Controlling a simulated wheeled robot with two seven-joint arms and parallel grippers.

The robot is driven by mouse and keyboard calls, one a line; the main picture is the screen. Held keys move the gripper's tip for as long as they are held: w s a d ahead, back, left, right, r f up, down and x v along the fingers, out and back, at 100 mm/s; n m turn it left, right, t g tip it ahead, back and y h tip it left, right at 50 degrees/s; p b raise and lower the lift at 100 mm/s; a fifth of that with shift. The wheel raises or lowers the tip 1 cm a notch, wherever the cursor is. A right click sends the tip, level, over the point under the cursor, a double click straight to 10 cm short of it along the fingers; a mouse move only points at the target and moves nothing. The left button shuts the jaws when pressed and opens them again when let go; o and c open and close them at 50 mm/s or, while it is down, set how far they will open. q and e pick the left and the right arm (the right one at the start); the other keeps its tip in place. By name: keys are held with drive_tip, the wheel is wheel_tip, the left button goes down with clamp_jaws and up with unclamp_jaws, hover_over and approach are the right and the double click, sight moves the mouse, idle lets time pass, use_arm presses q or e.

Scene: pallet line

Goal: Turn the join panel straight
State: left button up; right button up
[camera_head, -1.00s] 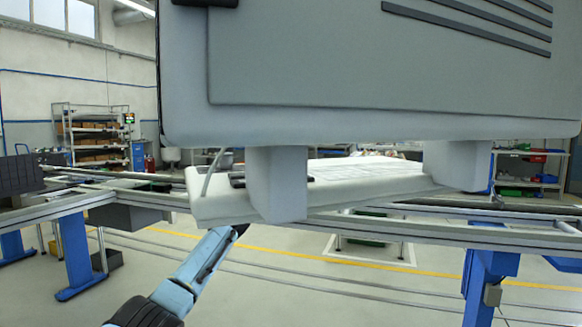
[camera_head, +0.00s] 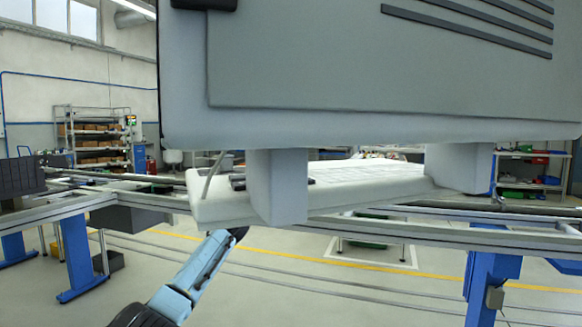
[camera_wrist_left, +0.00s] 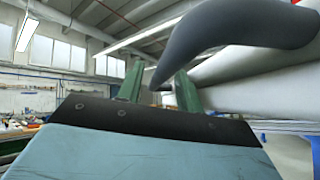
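A large grey panel (camera_head: 370,70) with dark slots fills the upper middle and right of the head view, very close. I take it to be the join panel. Two pale brackets (camera_head: 278,187) hang below it, beside a white keyboard tray (camera_head: 225,212). My left arm rises from below to the tray's underside, where its gripper is hidden. In the left wrist view, the green fingers of my left gripper (camera_wrist_left: 160,87) stand apart. A dark curved handle (camera_wrist_left: 245,35) comes in from the upper right, its tip near the gap between them. Contact is not clear. My right gripper is not in view.
A metal conveyor rail (camera_head: 430,232) on blue legs (camera_head: 488,275) runs across behind the tray. A shelf with boxes (camera_head: 95,140) stands at the back left. Another shelf (camera_head: 530,165) is at the back right. The floor below the rail looks mostly clear.

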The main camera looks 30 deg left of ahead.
use_arm(q)
drive_tip(key=v, duration=1.2)
drive_tip(key=shift+a, duration=0.15)
drive_tip(key=shift+s, duration=0.1)
